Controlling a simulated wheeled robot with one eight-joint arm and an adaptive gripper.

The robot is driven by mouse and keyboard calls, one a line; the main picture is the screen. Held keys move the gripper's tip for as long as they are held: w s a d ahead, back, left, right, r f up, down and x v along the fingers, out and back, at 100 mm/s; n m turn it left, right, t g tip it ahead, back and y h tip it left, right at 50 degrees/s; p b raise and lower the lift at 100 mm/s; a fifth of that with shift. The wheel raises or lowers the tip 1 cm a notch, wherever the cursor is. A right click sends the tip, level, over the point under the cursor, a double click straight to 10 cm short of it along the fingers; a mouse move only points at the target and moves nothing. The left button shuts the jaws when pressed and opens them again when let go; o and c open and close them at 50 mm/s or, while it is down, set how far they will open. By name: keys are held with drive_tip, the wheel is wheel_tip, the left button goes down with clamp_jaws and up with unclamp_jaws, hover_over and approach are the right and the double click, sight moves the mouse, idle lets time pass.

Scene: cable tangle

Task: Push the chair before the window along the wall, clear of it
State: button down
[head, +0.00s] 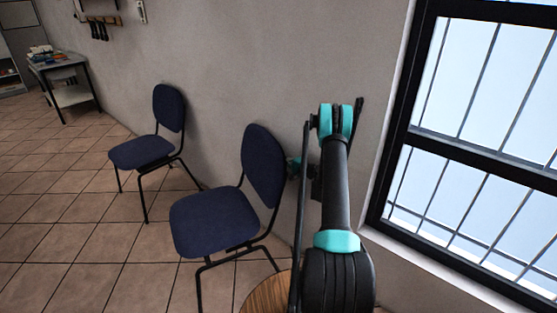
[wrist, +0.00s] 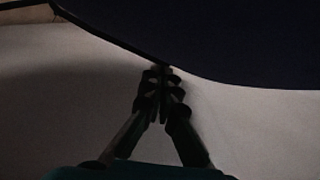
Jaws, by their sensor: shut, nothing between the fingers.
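Two dark blue chairs with black legs stand along the grey wall. The nearer chair (head: 214,222) is left of the window (head: 470,140), with its backrest (head: 264,165) close to the wall. My gripper is at the right edge of this backrest in the head view, mostly hidden behind it and my arm. In the wrist view my gripper (wrist: 161,75) is shut and empty. Its tips are at the lower edge of a dark panel, likely the backrest (wrist: 235,38); whether they touch it I cannot tell.
The second chair (head: 142,151) stands farther left along the wall, with a gap between the two. A round wooden surface (head: 262,294) shows at the bottom, by the near chair's legs. A table (head: 70,95) stands far left. Tiled floor left of the chairs is open.

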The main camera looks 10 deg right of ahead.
drive_tip(key=x, duration=0.6)
drive_tip(key=shift+w, duration=0.25)
drive_tip(key=shift+a, duration=0.2)
